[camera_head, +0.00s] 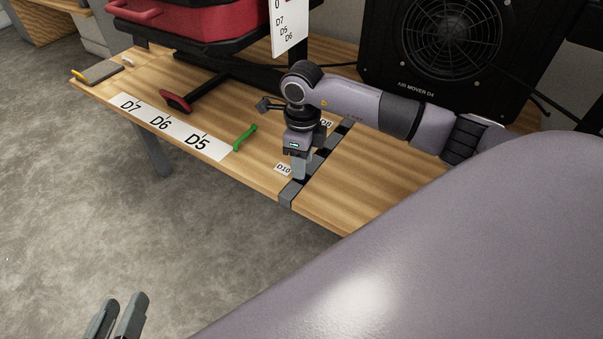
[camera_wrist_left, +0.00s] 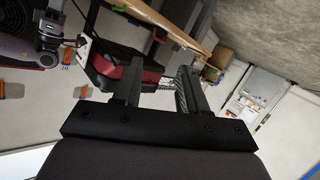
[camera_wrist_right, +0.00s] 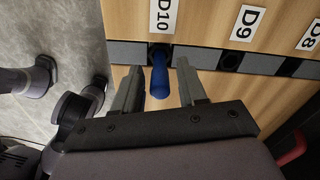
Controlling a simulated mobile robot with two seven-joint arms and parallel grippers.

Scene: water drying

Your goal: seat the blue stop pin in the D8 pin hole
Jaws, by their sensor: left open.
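The blue stop pin (camera_wrist_right: 160,75) stands in the dark rail (camera_wrist_right: 208,55) at the D10 label (camera_wrist_right: 163,16) in the right wrist view. My right gripper (camera_wrist_right: 158,70) is around the pin, with its fingers apart and a gap on each side. In the head view my right gripper (camera_head: 299,172) points down at the rail's near end. The D8 label (camera_wrist_right: 312,36) is cut off at the right edge of the right wrist view; a dark patch in the rail lies near it. My left gripper (camera_head: 118,318) is open and empty, off the table at lower left.
A dark hole (camera_wrist_right: 230,62) shows at the D9 label (camera_wrist_right: 246,22). A green handle (camera_head: 244,138) lies by the D5 end of the white label strip (camera_head: 174,133). A red case (camera_head: 200,20) and a black air mover (camera_head: 440,50) stand behind.

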